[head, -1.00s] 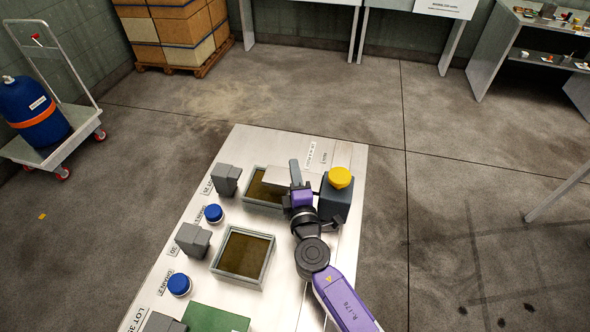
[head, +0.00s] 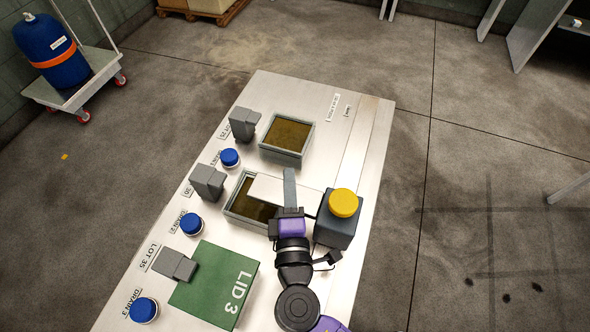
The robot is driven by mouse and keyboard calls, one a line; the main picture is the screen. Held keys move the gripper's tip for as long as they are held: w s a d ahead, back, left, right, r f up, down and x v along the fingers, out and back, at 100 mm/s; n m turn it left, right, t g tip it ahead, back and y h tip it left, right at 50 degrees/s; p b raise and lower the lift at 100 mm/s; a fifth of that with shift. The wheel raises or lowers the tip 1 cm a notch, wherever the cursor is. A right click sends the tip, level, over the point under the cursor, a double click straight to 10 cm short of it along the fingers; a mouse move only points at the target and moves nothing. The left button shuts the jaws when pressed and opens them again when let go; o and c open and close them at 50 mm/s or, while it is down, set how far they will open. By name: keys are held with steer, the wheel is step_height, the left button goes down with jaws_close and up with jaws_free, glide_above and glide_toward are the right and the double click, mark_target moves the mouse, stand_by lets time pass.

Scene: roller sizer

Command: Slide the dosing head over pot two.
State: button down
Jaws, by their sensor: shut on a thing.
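The dosing head is a dark grey block (head: 336,229) with a yellow round cap (head: 344,203) and a flat pale arm (head: 268,188) reaching left. It sits on the pale rail (head: 365,140) along the bench's right side. Its arm lies over part of the middle pot (head: 238,213), a grey-rimmed square tank of brown liquid, which I take as pot two. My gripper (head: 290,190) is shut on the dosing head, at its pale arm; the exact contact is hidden. The far pot (head: 286,152) is uncovered. The near pot's place is covered by a green plate marked LID 3 (head: 215,285).
Grey blocks (head: 208,182) and blue-capped drains (head: 191,224) line the bench's left side. A trolley with a blue drum (head: 50,52) stands far left. The rail beyond the dosing head is clear, and open floor lies to the right.

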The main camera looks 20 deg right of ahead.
steer(key=shift+s+a, duration=0.1)
steer(key=c, duration=1.4)
jaws_free()
steer(key=b+v, duration=0.2)
steer(key=v, duration=0.5)
steer(key=shift+s+a, duration=0.1)
steer(key=shift+s, duration=0.3)
steer(key=shift+s, duration=0.1)
